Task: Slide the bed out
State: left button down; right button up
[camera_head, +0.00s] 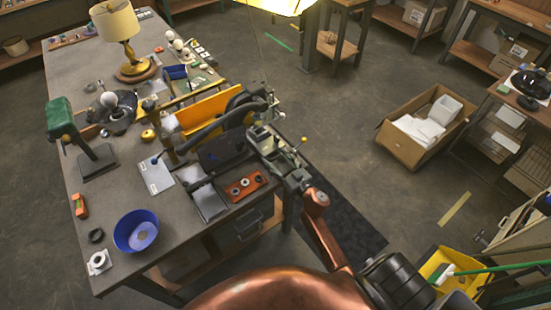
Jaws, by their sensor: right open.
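A bench machine with a yellow-orange panel (212,108) and a brass-coloured frame (166,142) stands at the right edge of the workbench (130,220). A dark flat part (222,150) lies low in front of the panel; I cannot tell for certain whether it is the bed. My right arm comes up from the bottom, and my right gripper (250,108) is open at the right end of the machine, by the panel. The dark parts overlap there, so I cannot tell whether the fingers touch it. My left gripper is out of view.
A red tray with round parts (246,186), a grey bin (208,201), a blue bowl (136,231) and a green-headed stand (60,118) are on the bench. A lamp (128,40) stands at the back. An open cardboard box (395,135) is on the floor, with clear floor around it.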

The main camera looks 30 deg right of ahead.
jog(key=c, duration=1.4)
jog(key=shift+s+a, duration=0.1)
jog(key=shift+a, duration=0.05)
